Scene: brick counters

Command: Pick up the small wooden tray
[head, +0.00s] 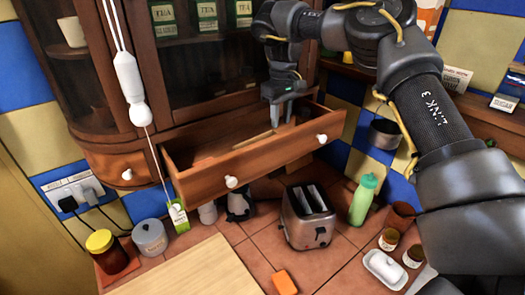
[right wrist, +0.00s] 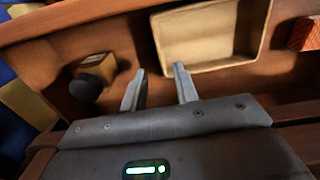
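The small wooden tray (right wrist: 208,68) is pale and rectangular, with low walls, and lies inside the open drawer. Its far part is cut off by the top of the right wrist view. In the head view only a sliver of it (head: 256,137) shows over the drawer's front. My right gripper (right wrist: 160,74) points into the drawer (head: 262,158), its fingers apart with nothing between them. The fingertips are close to the tray's near left corner; I cannot tell whether they touch it. The right gripper also shows in the head view (head: 281,112). My left gripper is not in view.
In the drawer, a small block with a dark round knob (right wrist: 88,84) lies left of the tray, and a reddish block (right wrist: 305,34) lies right. Below the drawer stand a toaster (head: 305,220) and a green bottle (head: 362,200). A cabinet (head: 200,70) rises behind.

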